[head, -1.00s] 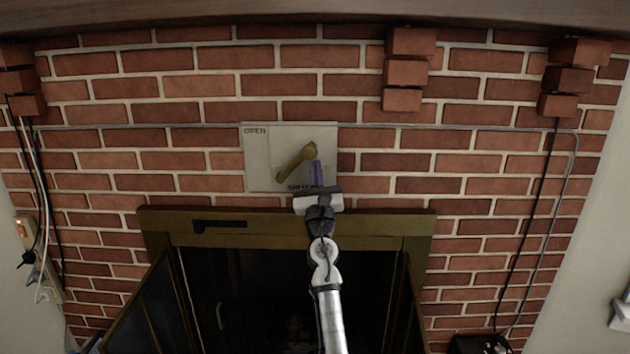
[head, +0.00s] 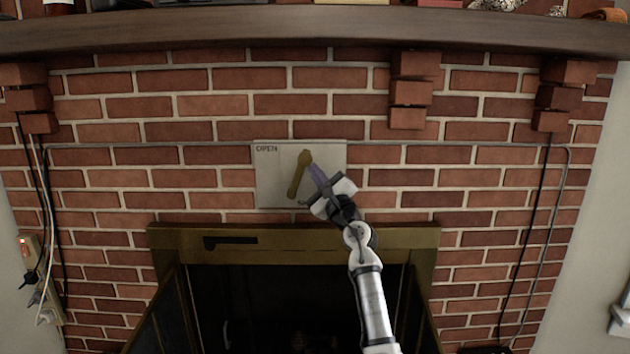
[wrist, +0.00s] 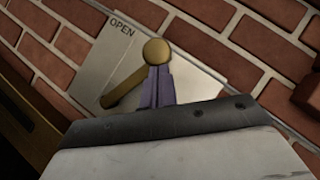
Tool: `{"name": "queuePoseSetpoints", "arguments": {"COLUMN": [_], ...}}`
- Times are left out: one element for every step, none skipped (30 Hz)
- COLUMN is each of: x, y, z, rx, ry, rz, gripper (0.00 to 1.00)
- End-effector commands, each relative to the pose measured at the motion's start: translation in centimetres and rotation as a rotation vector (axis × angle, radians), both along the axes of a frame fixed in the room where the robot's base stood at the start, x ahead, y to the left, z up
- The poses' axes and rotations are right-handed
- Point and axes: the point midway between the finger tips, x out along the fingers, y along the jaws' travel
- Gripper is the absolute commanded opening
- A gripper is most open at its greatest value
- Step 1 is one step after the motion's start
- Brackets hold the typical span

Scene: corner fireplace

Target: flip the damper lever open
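The damper lever (head: 298,176) is a brass bar on a pale metal plate (head: 268,185) on the brick wall. It tilts slightly, its round knob up and a little right of its lower end. "OPEN" is printed at the plate's upper left; a label at the lower edge is partly hidden by my gripper. My gripper (head: 312,167) comes from the lower right, its purple fingers close together, tips at the knob's right side. In the wrist view the fingers (wrist: 156,88) reach the knob of the lever (wrist: 126,88); I cannot tell whether they touch. Nothing shows between them.
A wooden mantel (head: 300,32) with objects on it runs above. Brick stacks jut from the wall, one (head: 411,92) right of the plate. A brass fireplace frame (head: 290,241) with open doors lies below. A thin conduit (head: 450,144) runs along the wall.

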Motion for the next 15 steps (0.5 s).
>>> {"name": "queuePoseSetpoints", "arguments": {"x": [0.0,0.0,0.0,0.0,0.0,0.0,0.0,0.0,0.1,0.1,0.0,0.1,0.1,0.1,0.1], "y": [0.2,0.4,0.7,0.9,1.1,1.3,1.5,1.7,2.0,2.1,2.2,2.4,2.5,2.6,2.8], "z": [0.4,0.6,0.8,0.8,1.0,1.1,1.2,1.3,1.3,1.4,1.5,1.6,1.6,1.7,1.7], "rx": [-0.042,-0.067,-0.099,-0.123,-0.146,-0.173,-0.192,-0.210,-0.234,-0.250,-0.264,-0.282,-0.295,-0.306,-0.320], "ry": [-0.001,-0.001,-0.002,0.000,-0.001,0.000,0.000,-0.001,0.001,0.000,0.001,0.001,0.001,0.001,0.001], "rz": [-0.002,-0.001,-0.002,-0.002,-0.002,-0.002,-0.002,-0.002,-0.002,-0.003,-0.003,-0.003,-0.002,-0.002,-0.002], "gripper": [0.00,0.00,0.00,0.00,0.00,0.00,0.00,0.00,0.00,0.00,0.00,0.00,0.00,0.00,0.00]}}
